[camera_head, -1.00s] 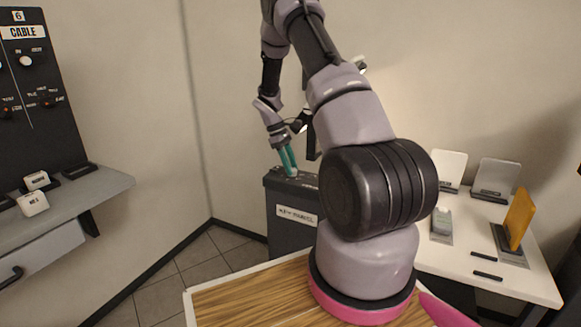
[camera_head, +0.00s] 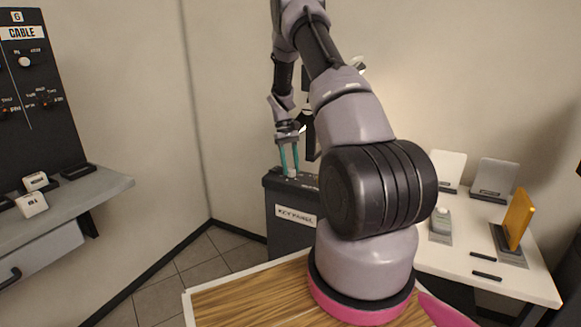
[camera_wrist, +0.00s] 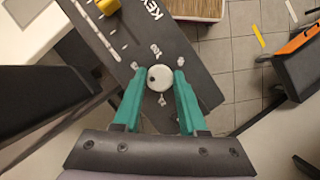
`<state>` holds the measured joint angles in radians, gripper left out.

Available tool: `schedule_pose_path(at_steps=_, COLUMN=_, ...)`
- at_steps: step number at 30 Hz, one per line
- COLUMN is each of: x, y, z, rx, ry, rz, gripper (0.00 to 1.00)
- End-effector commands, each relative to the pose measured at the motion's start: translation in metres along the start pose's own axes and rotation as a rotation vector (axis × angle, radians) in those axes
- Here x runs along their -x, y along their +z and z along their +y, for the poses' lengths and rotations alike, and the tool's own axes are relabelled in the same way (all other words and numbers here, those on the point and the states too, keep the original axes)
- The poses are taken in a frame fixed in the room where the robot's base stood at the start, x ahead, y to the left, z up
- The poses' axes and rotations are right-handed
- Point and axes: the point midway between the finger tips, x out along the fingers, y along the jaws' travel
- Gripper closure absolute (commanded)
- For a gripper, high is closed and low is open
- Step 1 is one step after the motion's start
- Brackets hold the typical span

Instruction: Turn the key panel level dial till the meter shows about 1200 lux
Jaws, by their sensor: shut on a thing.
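The key panel (camera_head: 284,217) is a dark grey stand with a white label, in the corner behind my arm. Its level dial (camera_wrist: 160,80) is a round white knob with a dark dot at its left side in the wrist view. My gripper (camera_head: 289,174) points down over the panel top, and its teal fingers are shut on the dial from both sides. A grey device with a pale dome, perhaps the meter (camera_head: 441,224), lies on the white table. No lux figure can be read on it.
A yellow slider knob (camera_wrist: 108,6) sits on the panel top beside a marked scale. The white table (camera_head: 455,258) holds an orange plate (camera_head: 519,219) and pale upright plates. A cable board (camera_head: 40,95) and shelf (camera_head: 105,186) stand at the left.

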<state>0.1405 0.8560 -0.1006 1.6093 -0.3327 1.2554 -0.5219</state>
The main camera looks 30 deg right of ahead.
Motion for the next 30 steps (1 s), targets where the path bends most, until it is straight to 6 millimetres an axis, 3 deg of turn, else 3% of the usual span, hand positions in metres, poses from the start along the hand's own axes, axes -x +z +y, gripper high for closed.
schedule_pose_path(at_steps=17, x=0.0001, y=-0.0001, z=-0.0002, rx=-0.027, ry=-0.012, rz=0.0, gripper=1.0)
schedule_pose_path(at_steps=18, x=0.0, y=-0.0001, z=-0.0002, rx=-0.027, ry=-0.012, rz=0.0, gripper=0.47)
schedule_pose_path(at_steps=20, x=0.0, y=-0.0001, z=-0.0001, rx=-0.027, ry=-0.012, rz=0.0, gripper=0.29)
schedule_pose_path(at_steps=30, x=0.002, y=-0.0001, z=0.0002, rx=-0.027, ry=-0.012, rz=0.001, gripper=0.29)
